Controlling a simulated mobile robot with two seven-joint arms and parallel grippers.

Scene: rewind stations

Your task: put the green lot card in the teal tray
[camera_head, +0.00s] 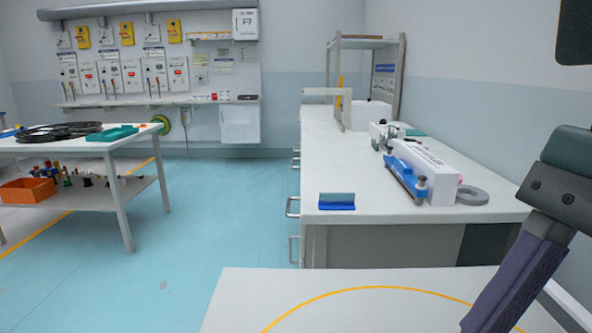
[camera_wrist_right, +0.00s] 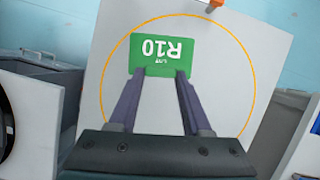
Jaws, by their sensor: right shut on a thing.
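The green lot card (camera_wrist_right: 157,54), marked "R10", shows upside down in the right wrist view. My right gripper (camera_wrist_right: 156,74) is shut on its near edge with two purple fingers. The card is over the white table top with the yellow circle; I cannot tell whether it touches that surface. In the head view my right gripper (camera_head: 492,312) is at the lower right, pointing down, its tips and the card out of frame. A teal tray (camera_head: 112,134) lies on the white table at the left, far from my gripper. My left gripper is not in view.
The near white table (camera_head: 235,300) carries the yellow circle. The left table (camera_head: 85,147) also holds black coils (camera_head: 55,132), with an orange bin (camera_head: 28,190) on its shelf. A long bench (camera_head: 380,205) holds equipment and a blue holder (camera_head: 337,201). Clear floor lies between.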

